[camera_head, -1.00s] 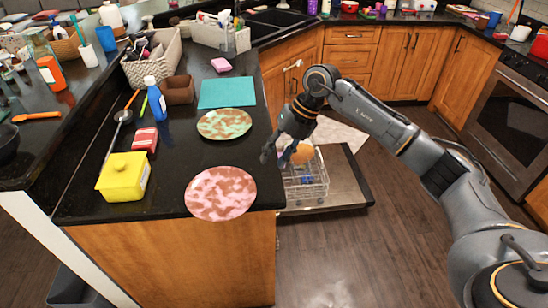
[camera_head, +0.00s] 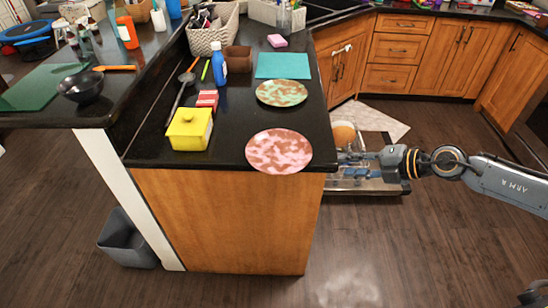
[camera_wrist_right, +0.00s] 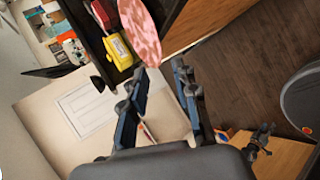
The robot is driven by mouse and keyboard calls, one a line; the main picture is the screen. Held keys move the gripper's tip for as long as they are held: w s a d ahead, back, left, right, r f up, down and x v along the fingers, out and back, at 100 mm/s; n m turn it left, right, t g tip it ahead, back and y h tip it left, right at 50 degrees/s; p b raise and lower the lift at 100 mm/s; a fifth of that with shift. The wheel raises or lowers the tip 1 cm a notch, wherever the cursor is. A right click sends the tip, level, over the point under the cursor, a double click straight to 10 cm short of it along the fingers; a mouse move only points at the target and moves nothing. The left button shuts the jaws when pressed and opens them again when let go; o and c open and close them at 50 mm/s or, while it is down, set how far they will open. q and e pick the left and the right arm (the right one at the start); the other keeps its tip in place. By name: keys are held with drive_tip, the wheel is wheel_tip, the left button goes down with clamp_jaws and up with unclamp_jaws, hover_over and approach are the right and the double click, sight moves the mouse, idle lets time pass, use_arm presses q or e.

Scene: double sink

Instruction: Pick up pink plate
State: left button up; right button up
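The pink plate (camera_head: 279,151), mottled pink and brown, lies flat at the counter's near right corner and slightly overhangs the front edge. It also shows in the right wrist view (camera_wrist_right: 140,32), beyond the fingertips. My right gripper (camera_head: 346,157) is right of the plate, off the counter's side, pointing left toward it with a gap between them. In the right wrist view its two fingers (camera_wrist_right: 160,72) are apart with nothing between them. A small dark jointed part at the lower right of that view may be my left gripper (camera_wrist_right: 260,138); its finger state is unclear.
A green mottled plate (camera_head: 281,93) lies behind the pink one, with a teal mat (camera_head: 284,65) farther back. A yellow container (camera_head: 190,129) and a blue bottle (camera_head: 219,64) stand to the left. An open dishwasher (camera_head: 404,188) is below my right gripper. Floor in front is clear.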

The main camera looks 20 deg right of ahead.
drive_tip(key=p, duration=0.2)
approach(303, 166)
wheel_tip(303, 166, down, 2)
drive_tip(key=w+a, duration=0.1)
drive_tip(key=w, duration=0.1)
drive_tip(key=p+x, duration=0.1)
drive_tip(key=x, duration=0.4)
drive_tip(key=shift+s+a+r+p, duration=0.1)
drive_tip(key=shift+a+r+p, duration=0.2)
drive_tip(key=shift+p, duration=0.1)
drive_tip(key=shift+a+f, duration=0.1)
drive_tip(key=shift+f, duration=0.15)
drive_tip(key=shift+c, duration=0.5)
clamp_jaws()
